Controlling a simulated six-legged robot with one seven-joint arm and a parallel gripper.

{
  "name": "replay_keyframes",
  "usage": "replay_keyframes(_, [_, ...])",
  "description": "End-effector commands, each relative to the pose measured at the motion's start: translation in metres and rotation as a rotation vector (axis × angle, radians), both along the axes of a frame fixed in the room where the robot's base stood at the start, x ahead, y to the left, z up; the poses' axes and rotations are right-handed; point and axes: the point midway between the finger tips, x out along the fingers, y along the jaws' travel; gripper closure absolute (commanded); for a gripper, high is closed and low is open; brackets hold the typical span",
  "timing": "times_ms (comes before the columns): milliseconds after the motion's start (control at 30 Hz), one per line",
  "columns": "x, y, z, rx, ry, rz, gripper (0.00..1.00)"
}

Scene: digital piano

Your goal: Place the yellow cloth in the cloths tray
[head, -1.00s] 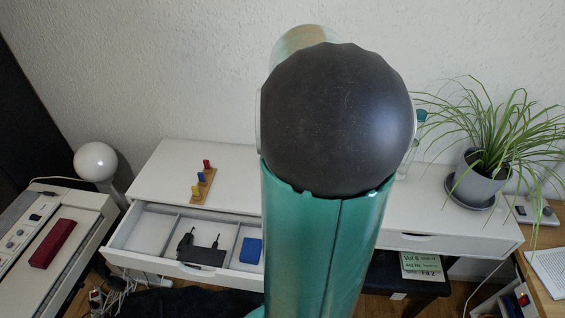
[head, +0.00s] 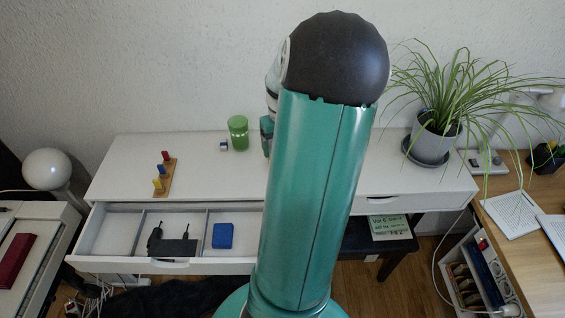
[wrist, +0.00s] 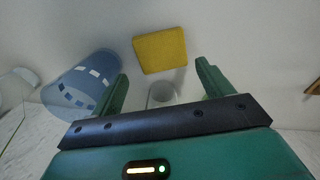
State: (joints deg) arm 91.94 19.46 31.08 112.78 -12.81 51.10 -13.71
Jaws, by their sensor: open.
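The yellow cloth (wrist: 160,50) shows as a flat square in the wrist view, lying on the white surface ahead of my fingers. My gripper (wrist: 163,80) is open, with the cloth beyond the fingertips and nothing seen held. In the head view my arm hides the cloth and most of the gripper. The open drawer (head: 170,267) has compartments: the left one looks empty, the middle one holds a black adapter (head: 172,245), and the right one holds a blue square item (head: 222,236), possibly a folded cloth. I cannot tell which is the cloths tray.
A blue patterned cylinder (wrist: 80,85) stands left of my fingers in the wrist view. On the white desk (head: 215,182) are a peg toy (head: 164,176), a green jar (head: 238,133), a small blue-white item (head: 223,146) and a potted plant (head: 434,137). The desk's left part has free room.

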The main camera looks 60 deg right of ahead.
Motion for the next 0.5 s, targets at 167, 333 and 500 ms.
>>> replay_keyframes(167, [-0.001, 0.003, -0.025, 0.006, -0.001, 0.000, 0.21])
replay_keyframes(333, [0.000, 0.003, -0.046, 0.002, -0.002, 0.000, 0.21])
replay_keyframes(500, [0.000, 0.003, -0.050, -0.001, -0.001, 0.001, 0.21])
